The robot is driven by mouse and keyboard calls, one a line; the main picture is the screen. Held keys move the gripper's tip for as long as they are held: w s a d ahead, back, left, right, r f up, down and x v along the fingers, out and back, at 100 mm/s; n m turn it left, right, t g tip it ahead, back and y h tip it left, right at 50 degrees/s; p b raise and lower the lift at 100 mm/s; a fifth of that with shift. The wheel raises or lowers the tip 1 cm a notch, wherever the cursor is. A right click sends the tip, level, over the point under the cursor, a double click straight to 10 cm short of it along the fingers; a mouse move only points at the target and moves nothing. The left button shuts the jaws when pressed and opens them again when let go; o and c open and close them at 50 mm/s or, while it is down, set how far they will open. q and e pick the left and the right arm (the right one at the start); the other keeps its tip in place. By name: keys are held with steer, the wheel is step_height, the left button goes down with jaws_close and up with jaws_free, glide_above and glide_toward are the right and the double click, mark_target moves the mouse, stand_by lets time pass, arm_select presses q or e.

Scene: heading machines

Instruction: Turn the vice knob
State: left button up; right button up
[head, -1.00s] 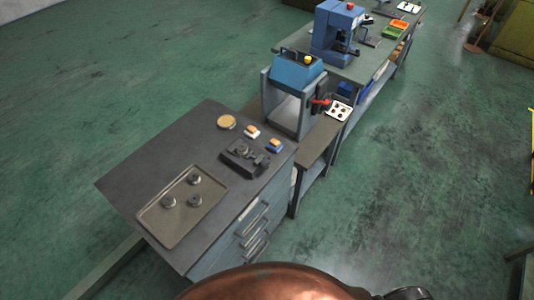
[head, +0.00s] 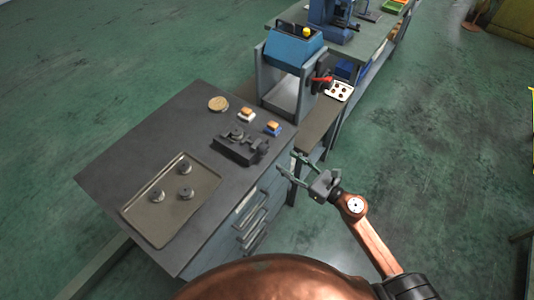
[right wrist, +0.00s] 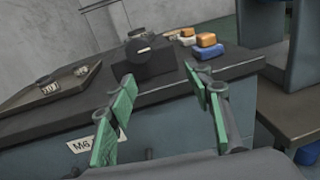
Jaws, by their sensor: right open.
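The dark vice (head: 240,146) sits on the grey cabinet top near its right edge. In the right wrist view the vice (right wrist: 143,64) stands ahead, beyond the fingers, with a round dark knob-like part (right wrist: 139,46) bearing a pale mark. My right gripper (head: 290,165) is open and empty, off the cabinet's right edge and apart from the vice. Its two green-padded fingers (right wrist: 160,80) point toward the cabinet edge in the wrist view. My left gripper is not in view.
A tray (head: 150,232) with three dark round parts lies at the cabinet's near left. A round tan disc (head: 218,104) and two small orange-topped blocks (head: 273,128) lie behind the vice. A blue machine (head: 292,46) stands on the bench beyond.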

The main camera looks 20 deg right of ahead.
mark_target(267, 151)
steer(key=w+a+r+n, duration=0.1)
steer(key=a, duration=0.1)
steer(key=w+a+p, duration=0.1)
steer(key=w+a+r+n, duration=0.1)
steer(key=w+a, duration=0.1)
steer(key=shift+a+r+n+y, duration=0.3)
steer(key=shift+a+y, duration=0.05)
steer(key=shift+y, duration=0.05)
steer(key=shift+w+a+f, duration=0.1)
steer(key=shift+w+a, duration=0.25)
steer(key=shift+w, duration=0.3)
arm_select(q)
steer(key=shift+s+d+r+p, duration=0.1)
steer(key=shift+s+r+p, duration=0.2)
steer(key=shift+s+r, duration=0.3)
arm_select(e)
steer(key=c, duration=1.2)
